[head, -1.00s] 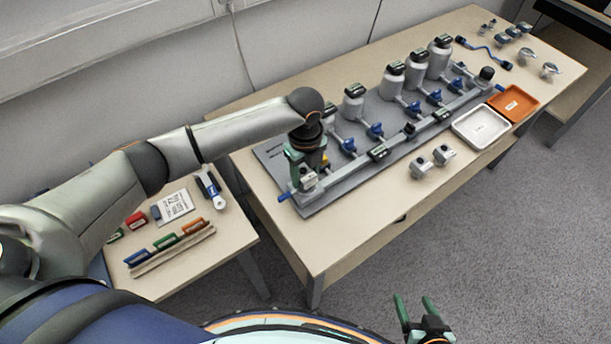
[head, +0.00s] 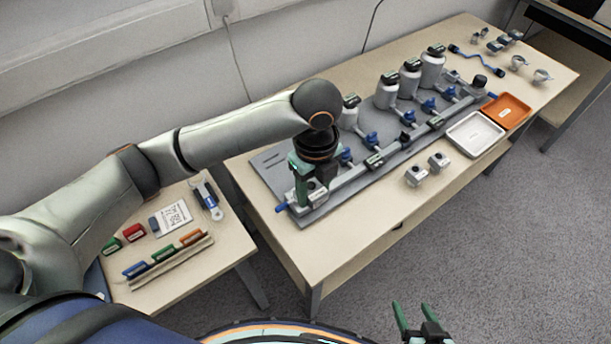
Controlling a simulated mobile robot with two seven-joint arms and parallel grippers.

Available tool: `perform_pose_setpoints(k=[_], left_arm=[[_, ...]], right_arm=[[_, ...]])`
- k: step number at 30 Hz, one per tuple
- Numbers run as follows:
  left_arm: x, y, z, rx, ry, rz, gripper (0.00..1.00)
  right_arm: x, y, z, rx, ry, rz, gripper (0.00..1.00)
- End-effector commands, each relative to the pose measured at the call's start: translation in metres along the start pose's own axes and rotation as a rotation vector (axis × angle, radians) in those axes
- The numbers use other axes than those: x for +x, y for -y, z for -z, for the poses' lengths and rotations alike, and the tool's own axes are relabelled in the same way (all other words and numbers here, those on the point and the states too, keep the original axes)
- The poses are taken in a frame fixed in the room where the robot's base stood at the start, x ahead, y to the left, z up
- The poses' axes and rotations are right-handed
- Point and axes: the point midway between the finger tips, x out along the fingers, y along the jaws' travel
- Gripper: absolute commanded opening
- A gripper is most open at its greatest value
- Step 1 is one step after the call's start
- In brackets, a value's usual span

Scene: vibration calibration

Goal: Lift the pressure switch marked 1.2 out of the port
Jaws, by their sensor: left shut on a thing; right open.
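My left gripper (head: 308,184) points down at the near left end of the manifold on the grey base plate (head: 269,160). It is shut on a small grey block-like switch (head: 317,193) with a dark top. The switch's marking is too small to read. I cannot tell whether the switch is still seated in its port, because the gripper hides the port area. My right gripper (head: 416,324) is open and empty at the bottom edge, over the floor, away from the table.
Several grey canisters with dark caps (head: 432,70) stand along the plate, with blue valves (head: 429,104) beside them. Two loose switches (head: 416,175) lie in front of the plate. A white tray (head: 476,134) and an orange tray (head: 507,110) are at the right.

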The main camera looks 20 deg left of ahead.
Motion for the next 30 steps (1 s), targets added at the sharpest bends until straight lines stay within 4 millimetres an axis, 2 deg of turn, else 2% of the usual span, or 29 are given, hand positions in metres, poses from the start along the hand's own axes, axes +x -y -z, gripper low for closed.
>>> perform_pose_setpoints(k=[3,9,30], left_arm=[[-0.012,-0.007,0.024,0.004,0.0,0.005,0.0],[-0.023,-0.016,0.047,0.001,0.0,0.002,0.0],[-0.058,-0.018,0.052,-0.001,0.001,0.002,0.0]], right_arm=[[0.0,0.0,0.0,0.0,0.0,0.0,0.68],[-0.001,0.0,0.001,0.0,0.0,0.0,0.68],[-0.028,0.002,0.03,0.0,0.0,0.0,0.68]])
